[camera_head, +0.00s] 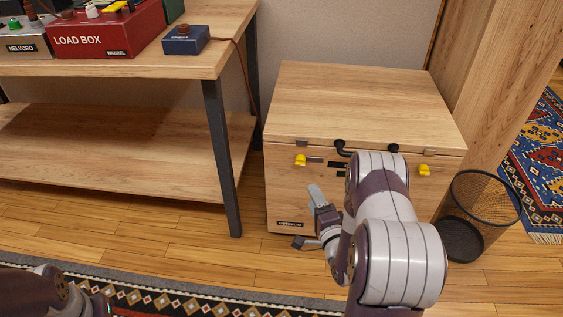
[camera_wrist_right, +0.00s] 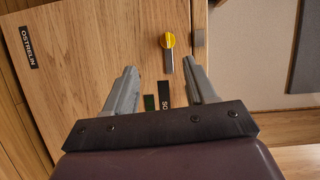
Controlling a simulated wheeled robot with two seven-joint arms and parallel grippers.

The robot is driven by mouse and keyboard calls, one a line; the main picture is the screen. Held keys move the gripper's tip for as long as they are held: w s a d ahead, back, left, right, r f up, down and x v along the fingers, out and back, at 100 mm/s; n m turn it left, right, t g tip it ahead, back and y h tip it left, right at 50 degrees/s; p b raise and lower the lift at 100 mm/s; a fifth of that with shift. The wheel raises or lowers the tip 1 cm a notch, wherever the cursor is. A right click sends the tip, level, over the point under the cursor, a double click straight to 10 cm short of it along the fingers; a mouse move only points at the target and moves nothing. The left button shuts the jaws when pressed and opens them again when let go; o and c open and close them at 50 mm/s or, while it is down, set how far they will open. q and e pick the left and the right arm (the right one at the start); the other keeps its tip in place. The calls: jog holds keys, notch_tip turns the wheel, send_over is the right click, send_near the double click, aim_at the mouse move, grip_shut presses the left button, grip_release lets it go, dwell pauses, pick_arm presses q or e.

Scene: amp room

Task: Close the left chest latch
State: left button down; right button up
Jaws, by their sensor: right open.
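The wooden chest (camera_head: 360,98) stands on the floor with its lid down. The left chest latch (camera_head: 300,160) has a yellow knob and sits high on the front face, near the lid seam. It also shows in the right wrist view (camera_wrist_right: 168,41), with a metal strip beside the knob. A second yellow latch (camera_head: 424,169) is at the right of the front. My right gripper (camera_head: 306,216) is open and empty in front of the chest, below the left latch. In the wrist view its fingers (camera_wrist_right: 160,80) are apart, with the latch beyond them. My left gripper is out of frame.
A wooden workbench (camera_head: 150,145) with a red load box (camera_head: 105,38) and a small blue box (camera_head: 186,40) stands to the left. A black mesh bin (camera_head: 485,210) is right of the chest. My right arm covers part of the chest front.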

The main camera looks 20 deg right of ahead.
aim_at(300, 164)
jog(key=shift+m, duration=0.4)
jog(key=w+b, duration=0.2)
jog(key=w, duration=0.1)
jog(key=w+d+b, duration=0.1)
jog(key=w+b, duration=0.1)
jog(key=w, duration=0.2)
jog(key=w+d+b, duration=0.1)
jog(key=w+b, duration=0.1)
jog(key=w, duration=0.2)
jog(key=shift+w+r, duration=0.25)
jog(key=shift+r, duration=0.05)
jog(key=shift+w+r, duration=0.15)
jog(key=shift+w, duration=0.2)
jog(key=c, duration=1)
